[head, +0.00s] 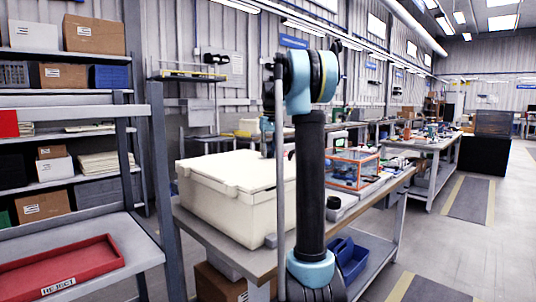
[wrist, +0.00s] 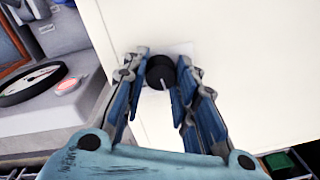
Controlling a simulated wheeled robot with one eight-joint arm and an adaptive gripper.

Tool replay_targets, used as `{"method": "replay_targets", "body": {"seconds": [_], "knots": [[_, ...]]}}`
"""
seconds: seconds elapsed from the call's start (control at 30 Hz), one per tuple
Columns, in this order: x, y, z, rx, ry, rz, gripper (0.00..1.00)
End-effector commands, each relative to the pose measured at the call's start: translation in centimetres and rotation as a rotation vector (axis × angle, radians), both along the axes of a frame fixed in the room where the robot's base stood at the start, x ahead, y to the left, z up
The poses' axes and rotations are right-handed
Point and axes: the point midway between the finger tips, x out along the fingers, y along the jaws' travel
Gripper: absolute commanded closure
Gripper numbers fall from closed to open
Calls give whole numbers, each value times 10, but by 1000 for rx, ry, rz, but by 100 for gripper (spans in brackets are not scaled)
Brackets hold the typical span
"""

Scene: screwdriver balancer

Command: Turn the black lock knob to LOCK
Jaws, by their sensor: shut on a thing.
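A black round knob (wrist: 161,72) sits on a pale plate on the white wall of a large box (wrist: 252,50) in the wrist view. A thin white pointer line on the knob aims downward and slightly right. My gripper (wrist: 162,67) is shut on the knob, with one blue-padded finger on each side. No lock lettering is readable. In the head view the closed white box (head: 235,195) stands on a workbench. My arm hides the knob and most of the gripper there.
A round dial (wrist: 32,84) and a pink button (wrist: 67,85) lie left of the box in the wrist view. An orange-framed case (head: 352,169) stands further along the bench. A shelf with a red reject tray (head: 62,272) is at the left.

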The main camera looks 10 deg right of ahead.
Motion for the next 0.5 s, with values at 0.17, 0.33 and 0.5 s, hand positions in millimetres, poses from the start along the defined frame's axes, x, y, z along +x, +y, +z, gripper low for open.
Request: {"method": "replay_targets", "body": {"seconds": [0.17,0.33,0.5], "knots": [[2,0,0,0,-3,166,97],[2,0,0,0,-3,317,97],[2,0,0,-1,-4,445,97]]}}
